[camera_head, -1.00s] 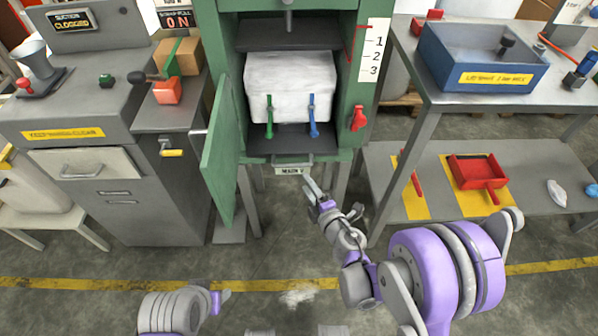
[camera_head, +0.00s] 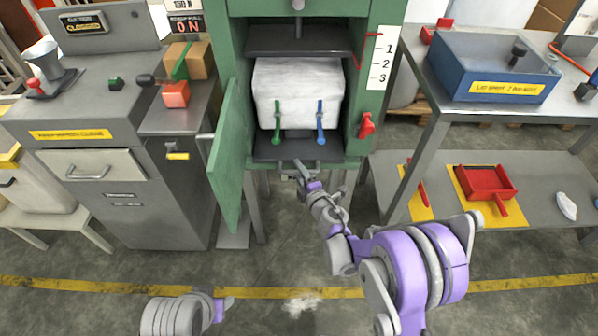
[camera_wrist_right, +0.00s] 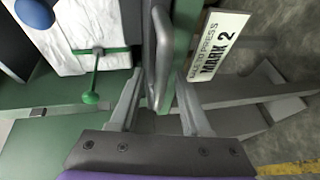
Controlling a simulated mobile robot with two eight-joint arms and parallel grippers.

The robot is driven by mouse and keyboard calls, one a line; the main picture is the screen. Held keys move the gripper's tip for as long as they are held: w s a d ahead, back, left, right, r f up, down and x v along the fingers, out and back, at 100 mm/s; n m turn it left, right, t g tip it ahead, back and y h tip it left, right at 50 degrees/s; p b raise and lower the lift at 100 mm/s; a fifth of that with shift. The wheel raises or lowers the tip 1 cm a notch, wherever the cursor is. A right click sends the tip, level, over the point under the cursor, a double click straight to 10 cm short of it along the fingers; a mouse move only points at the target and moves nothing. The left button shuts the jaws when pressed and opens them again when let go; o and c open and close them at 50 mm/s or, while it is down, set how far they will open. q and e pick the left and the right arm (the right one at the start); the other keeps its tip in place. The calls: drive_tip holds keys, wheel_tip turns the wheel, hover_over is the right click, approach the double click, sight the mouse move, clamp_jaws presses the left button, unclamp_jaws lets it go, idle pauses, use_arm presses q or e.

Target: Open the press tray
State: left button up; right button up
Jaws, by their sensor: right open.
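The press tray (camera_head: 285,151) is a dark plate in the green press, under a white wrapped block (camera_head: 298,92). A grey bar handle (camera_wrist_right: 161,60) sits at the tray's front edge. My right gripper (camera_head: 302,170) is at the tray front. In the right wrist view my right gripper (camera_wrist_right: 158,100) is open, with the handle bar between its two fingers and no closed grip on it. My left arm shows at the lower left of the head view, but its fingers cannot be seen.
The green press door (camera_head: 230,155) stands open on the left. A red lever (camera_head: 366,125) is on the press's right side. A grey cabinet (camera_head: 150,205) is at left and a grey table with a blue bin (camera_head: 487,70) at right. The floor in front is clear.

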drive_tip(key=shift+c, duration=0.3)
clamp_jaws()
idle(1.1)
